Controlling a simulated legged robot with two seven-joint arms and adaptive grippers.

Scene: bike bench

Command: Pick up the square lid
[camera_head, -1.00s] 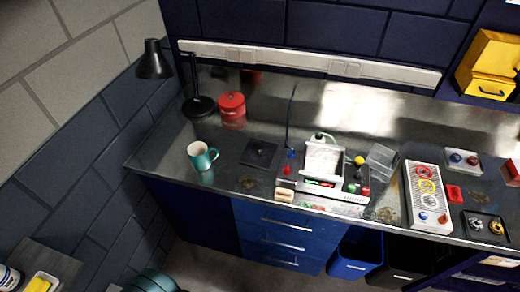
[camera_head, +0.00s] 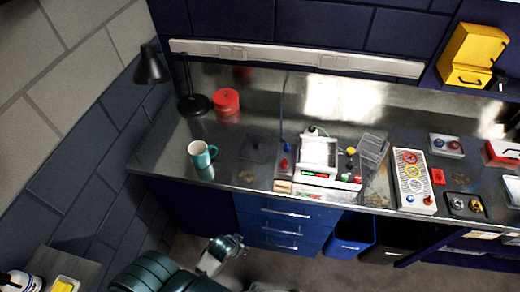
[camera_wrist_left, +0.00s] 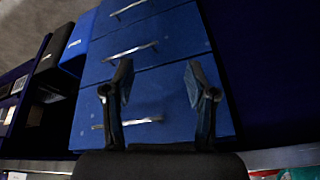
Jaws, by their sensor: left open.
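The square lid (camera_head: 258,149) is a thin dark plate, hard to make out against the steel. It lies flat on the bench between the teal mug and the white device. My left gripper (camera_head: 236,244) is low in front of the blue drawers, below the bench's front edge and well apart from the lid. In the left wrist view my left gripper (camera_wrist_left: 158,80) is open with nothing between its fingers, facing the drawer fronts. The lid does not show in that view. My right gripper is not in view.
A teal mug (camera_head: 201,154) stands left of the lid. A red canister (camera_head: 226,101) and black lamp (camera_head: 152,66) stand behind. The white device (camera_head: 318,158) is to the right. The blue drawers (camera_head: 290,228) are below the bench's front edge (camera_head: 225,187).

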